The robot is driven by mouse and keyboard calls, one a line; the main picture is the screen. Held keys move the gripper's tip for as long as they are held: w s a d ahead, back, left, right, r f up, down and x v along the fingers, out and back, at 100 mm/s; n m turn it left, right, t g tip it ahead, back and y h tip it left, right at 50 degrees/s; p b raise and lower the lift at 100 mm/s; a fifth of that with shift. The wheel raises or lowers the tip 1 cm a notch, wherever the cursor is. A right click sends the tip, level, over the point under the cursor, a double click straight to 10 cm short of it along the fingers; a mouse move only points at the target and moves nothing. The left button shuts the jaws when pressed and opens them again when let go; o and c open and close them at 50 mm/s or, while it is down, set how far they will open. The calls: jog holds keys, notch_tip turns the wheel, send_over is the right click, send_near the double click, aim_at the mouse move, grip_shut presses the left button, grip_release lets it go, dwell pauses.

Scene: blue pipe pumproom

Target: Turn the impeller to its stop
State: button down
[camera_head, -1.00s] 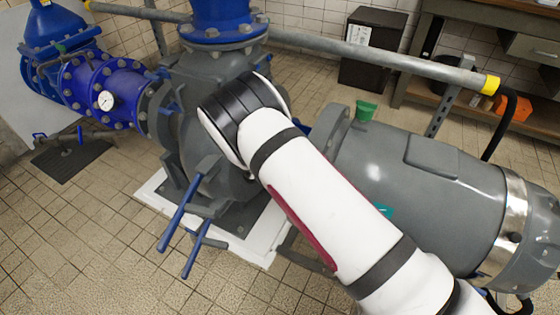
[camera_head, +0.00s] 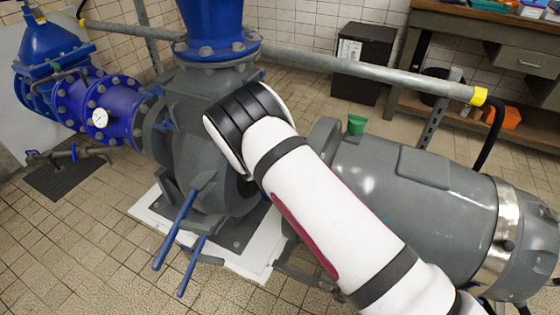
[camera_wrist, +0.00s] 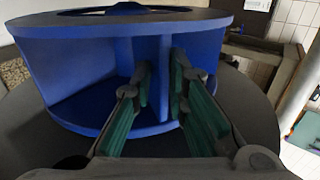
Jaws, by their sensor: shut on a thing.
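The blue impeller (camera_wrist: 85,70) fills the upper part of the wrist view, with a grey rim along its top and upright vanes between its two discs. My gripper (camera_wrist: 161,78) reaches in from below, its green-padded fingers on either side of one upright blue vane (camera_wrist: 155,62). The fingers are shut on that vane, near the right side of the impeller. In the head view my white arm covers the impeller and the gripper, so neither shows there.
The grey pump casing (camera_head: 200,150) has blue handles (camera_head: 176,228) at its front. A grey motor (camera_head: 420,205) stands to the right of my arm. A grey rail (camera_head: 350,65) runs behind, with a workbench (camera_head: 485,20) and a dark cabinet (camera_head: 365,60) beyond it.

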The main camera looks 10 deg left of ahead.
jog(key=c, duration=1.7)
grip_release()
jog(key=shift+w+d+r, duration=0.4)
jog(key=shift+w+d, duration=0.1)
jog(key=shift+w, duration=0.15)
jog(key=shift+s+f, duration=0.15)
jog(key=shift+s, duration=0.05)
jog(key=shift+s+a, duration=0.1)
jog(key=v, duration=1.2)
jog(key=shift+a+f, duration=0.1)
jog(key=shift+f, duration=0.1)
